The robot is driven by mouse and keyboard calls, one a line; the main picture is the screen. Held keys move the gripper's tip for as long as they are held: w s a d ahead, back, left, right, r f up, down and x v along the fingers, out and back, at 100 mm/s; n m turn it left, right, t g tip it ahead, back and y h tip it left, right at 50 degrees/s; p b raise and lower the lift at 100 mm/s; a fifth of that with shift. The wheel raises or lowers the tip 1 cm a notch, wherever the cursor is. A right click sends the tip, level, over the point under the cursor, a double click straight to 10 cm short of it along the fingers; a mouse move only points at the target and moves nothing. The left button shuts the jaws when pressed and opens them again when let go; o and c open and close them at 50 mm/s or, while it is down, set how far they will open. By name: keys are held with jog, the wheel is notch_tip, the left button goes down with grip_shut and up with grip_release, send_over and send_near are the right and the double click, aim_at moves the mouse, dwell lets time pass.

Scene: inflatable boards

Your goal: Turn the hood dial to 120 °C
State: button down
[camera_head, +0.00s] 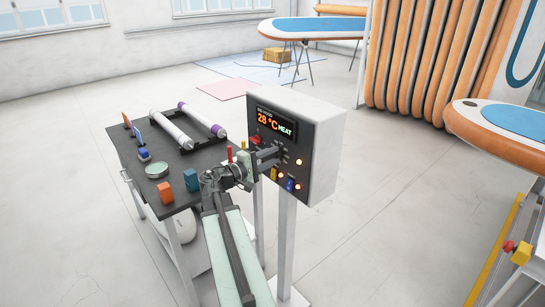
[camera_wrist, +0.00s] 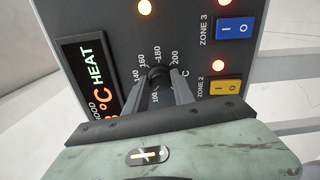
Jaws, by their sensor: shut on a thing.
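The hood dial (camera_wrist: 159,73) is a small black knob on a dark panel, ringed by white numbers up to 200. My gripper (camera_wrist: 160,84) is shut on it, with one finger on each side. The dial's pointer is too small and covered to read. In the head view my gripper (camera_head: 274,155) reaches the front of the control box (camera_head: 323,150) and hides the dial. The display (camera_head: 275,125) reads 28 °C HEAT in the head view; in the wrist view the same display (camera_wrist: 98,82) is turned sideways and partly cut off.
Lit lamps and zone switches sit near the dial, including a blue Zone 3 switch (camera_wrist: 236,30) and a yellow Zone 2 switch (camera_wrist: 219,87). A dark workbench (camera_head: 185,165) with rolls and small blocks stands left of the box.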

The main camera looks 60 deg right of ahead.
jog(key=shift+s+f+m, duration=0.1)
jog(key=shift+m, duration=1.5)
jog(key=c, duration=1.1)
grip_release()
jog(key=v, duration=0.8)
jog(key=shift+o, duration=0.2)
